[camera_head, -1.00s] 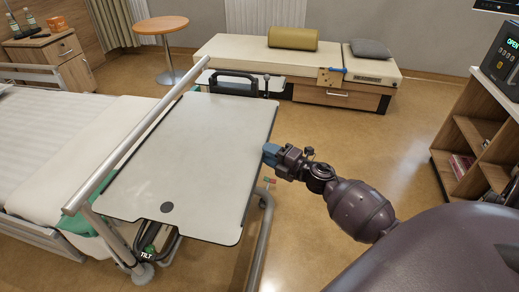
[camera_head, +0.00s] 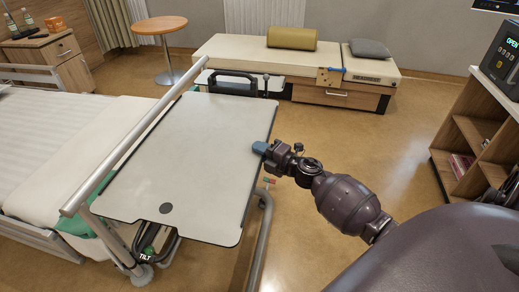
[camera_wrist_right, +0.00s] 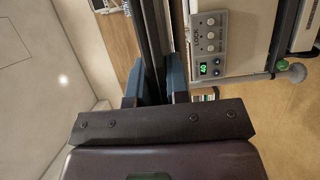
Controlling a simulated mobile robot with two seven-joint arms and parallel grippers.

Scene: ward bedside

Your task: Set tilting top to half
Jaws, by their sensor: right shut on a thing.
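The tilting top (camera_head: 195,160) is a pale panel with a dark rim and a round grey spot. It looks nearly flat beside the bed in the head view. My right gripper (camera_head: 259,147) is at the panel's right edge, its blue fingertips shut on that edge. In the right wrist view, the blue fingers (camera_wrist_right: 155,82) stand on both sides of the dark edge of the top (camera_wrist_right: 153,35). A green knob (camera_head: 149,251) above the word TILT shows under the near left corner. My left gripper is out of view.
A metal rail (camera_head: 135,145) runs along the top's left side, next to the bed (camera_head: 40,165). A bench (camera_head: 235,55) stands behind and a shelf unit (camera_head: 475,135) at right. Floor (camera_head: 380,125) between them is clear. A button panel (camera_wrist_right: 209,45) shows in the right wrist view.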

